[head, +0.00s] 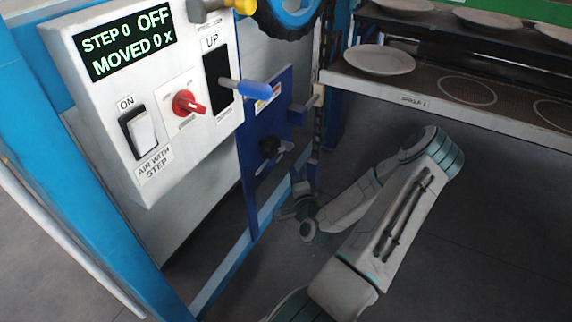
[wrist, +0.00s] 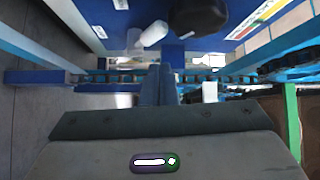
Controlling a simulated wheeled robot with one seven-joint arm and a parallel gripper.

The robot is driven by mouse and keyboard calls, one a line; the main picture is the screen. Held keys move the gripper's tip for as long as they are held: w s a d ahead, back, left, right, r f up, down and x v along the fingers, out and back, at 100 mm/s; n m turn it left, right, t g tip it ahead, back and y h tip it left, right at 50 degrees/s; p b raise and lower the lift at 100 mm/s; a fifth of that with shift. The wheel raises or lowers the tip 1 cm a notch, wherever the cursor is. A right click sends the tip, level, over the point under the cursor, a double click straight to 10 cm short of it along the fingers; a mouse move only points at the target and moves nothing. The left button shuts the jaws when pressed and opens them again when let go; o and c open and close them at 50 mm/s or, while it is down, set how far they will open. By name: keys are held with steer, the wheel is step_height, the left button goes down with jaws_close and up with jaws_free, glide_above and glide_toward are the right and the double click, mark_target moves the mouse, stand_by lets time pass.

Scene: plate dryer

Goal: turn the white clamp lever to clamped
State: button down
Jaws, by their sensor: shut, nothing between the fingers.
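The white clamp lever (head: 272,161) is on the lower part of the blue panel (head: 250,130), slanting down to the left, by a black round knob (head: 268,146). In the wrist view the lever (wrist: 154,34) shows as a short pale bar, tilted, left of the dark knob (wrist: 200,15). My gripper (head: 298,187) is below and to the right of the lever in the head view. In the wrist view its fingers (wrist: 158,72) are together, empty, and point towards the panel. A gap shows between fingertips and lever; its depth is hard to tell.
A white control box (head: 150,100) with a red knob (head: 187,103) and a blue-handled lever (head: 250,90) is above left. A chain (head: 318,90) hangs right of the panel. A shelf with plates (head: 380,60) is at upper right. Floor below is clear.

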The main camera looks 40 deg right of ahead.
mark_target(282, 146)
steer(key=s+d+f+m+t+y+b, duration=0.1)
steer(key=d+f+m+y+b, duration=0.25)
steer(key=m+y, duration=0.4)
steer(key=s+d+f+m+t+y+b, duration=0.25)
steer(key=f+m+y, duration=0.25)
steer(key=m, duration=0.6)
steer(key=d+r+b+x, duration=0.1)
steer(key=b+x, duration=0.2)
steer(key=x, duration=1)
steer(key=shift+w+r+g, duration=0.15)
steer(key=shift+r+g, duration=0.2)
steer(key=shift+r, duration=0.05)
